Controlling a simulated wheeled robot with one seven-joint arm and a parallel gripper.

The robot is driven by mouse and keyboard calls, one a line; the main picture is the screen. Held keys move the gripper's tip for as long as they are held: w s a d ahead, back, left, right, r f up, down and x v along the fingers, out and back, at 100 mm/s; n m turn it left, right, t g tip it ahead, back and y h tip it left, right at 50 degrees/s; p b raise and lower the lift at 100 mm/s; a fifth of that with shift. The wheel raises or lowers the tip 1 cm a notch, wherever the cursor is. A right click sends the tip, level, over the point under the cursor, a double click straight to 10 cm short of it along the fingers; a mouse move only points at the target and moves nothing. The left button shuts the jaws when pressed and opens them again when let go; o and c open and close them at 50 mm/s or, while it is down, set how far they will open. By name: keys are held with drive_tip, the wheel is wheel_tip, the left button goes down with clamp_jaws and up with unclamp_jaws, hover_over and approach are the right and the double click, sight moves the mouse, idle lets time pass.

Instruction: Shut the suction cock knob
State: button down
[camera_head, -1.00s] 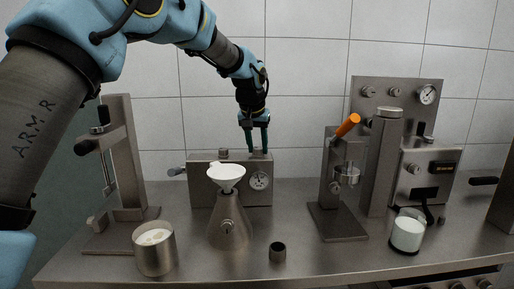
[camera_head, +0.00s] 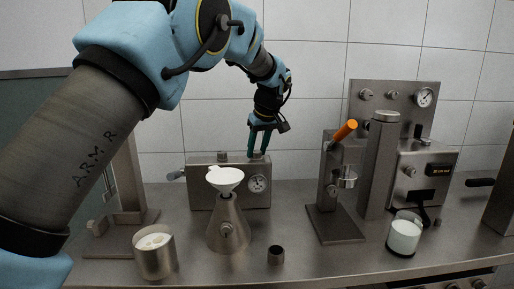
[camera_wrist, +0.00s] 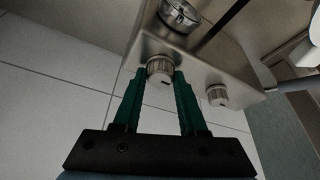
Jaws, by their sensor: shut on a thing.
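A grey metal box (camera_head: 201,190) with a round gauge (camera_head: 257,184) stands at the back of the bench. Two small knobs sit on its top. My gripper (camera_head: 259,155) points down at the right knob, with its green fingers on either side. In the wrist view, the ridged metal knob (camera_wrist: 160,69) lies between the fingertips of my gripper (camera_wrist: 160,78), which is shut on it. The other knob (camera_wrist: 217,95) is free beside it; it also shows in the head view (camera_head: 222,156). No label shows which knob is the suction cock.
A conical flask (camera_head: 228,228) with a white funnel (camera_head: 226,180) stands before the box. A metal beaker (camera_head: 155,256), a small cup (camera_head: 276,255) and a glass of white liquid (camera_head: 404,234) stand near the front. A stand with an orange handle (camera_head: 345,130) is to the right.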

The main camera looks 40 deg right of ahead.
idle(0.4)
drive_tip(key=shift+c, duration=2.2)
unclamp_jaws()
drive_tip(key=shift+r, duration=0.1)
drive_tip(key=d+b+v, duration=0.1)
drive_tip(key=b+v, duration=0.1)
drive_tip(key=v, duration=0.8)
drive_tip(key=shift+s+a+r, duration=0.2)
drive_tip(key=shift+a+r, duration=0.15)
drive_tip(key=shift+a, duration=0.1)
